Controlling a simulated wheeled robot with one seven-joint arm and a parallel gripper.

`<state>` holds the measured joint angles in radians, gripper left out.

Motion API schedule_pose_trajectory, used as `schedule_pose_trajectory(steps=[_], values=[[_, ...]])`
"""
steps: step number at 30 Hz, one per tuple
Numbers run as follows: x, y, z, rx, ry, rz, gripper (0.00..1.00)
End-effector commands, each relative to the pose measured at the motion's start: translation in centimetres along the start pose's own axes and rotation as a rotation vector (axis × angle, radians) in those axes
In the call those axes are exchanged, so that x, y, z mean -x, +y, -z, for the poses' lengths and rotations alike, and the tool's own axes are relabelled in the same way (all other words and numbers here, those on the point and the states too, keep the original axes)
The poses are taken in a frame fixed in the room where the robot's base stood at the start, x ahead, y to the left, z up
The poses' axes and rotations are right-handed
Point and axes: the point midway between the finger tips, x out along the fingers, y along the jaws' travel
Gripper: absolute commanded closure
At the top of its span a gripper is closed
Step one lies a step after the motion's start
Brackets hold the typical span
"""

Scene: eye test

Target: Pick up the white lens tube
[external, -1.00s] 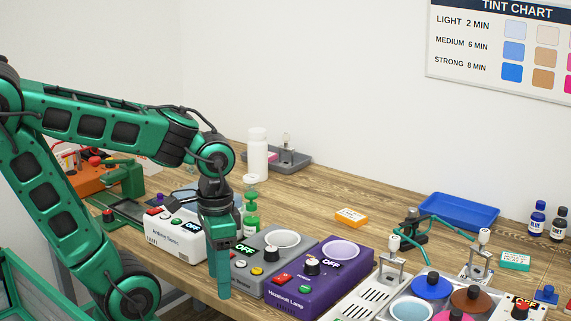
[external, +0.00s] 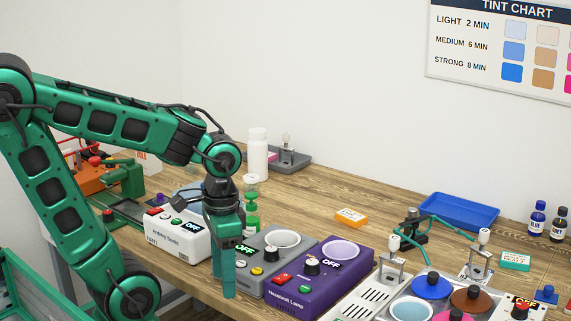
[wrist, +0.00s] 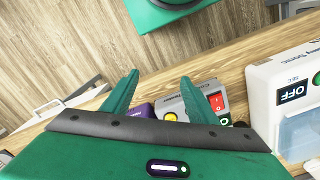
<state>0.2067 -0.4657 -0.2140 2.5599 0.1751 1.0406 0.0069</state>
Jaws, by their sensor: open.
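The cylinder is not visible in the wrist view.
The white sonic box (external: 178,237), grey box (external: 247,280) and purple Heatbolt Lamp box (external: 303,290) stand close to my gripper.

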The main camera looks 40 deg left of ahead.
Motion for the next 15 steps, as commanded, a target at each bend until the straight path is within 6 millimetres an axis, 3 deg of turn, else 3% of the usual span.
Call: schedule_pose_trajectory(steps=[1, 3, 11, 15], values=[[0.0, 0.0, 0.0, 0.0, 0.0, 0.0, 0.44], [0.0, 0.0, 0.0, 0.0, 0.0, 0.0, 0.31], [0.0, 0.0, 0.0, 0.0, 0.0, 0.0, 0.31], [1.7, 0.7, -1.0, -0.001, 0.018, 0.009, 0.31]])
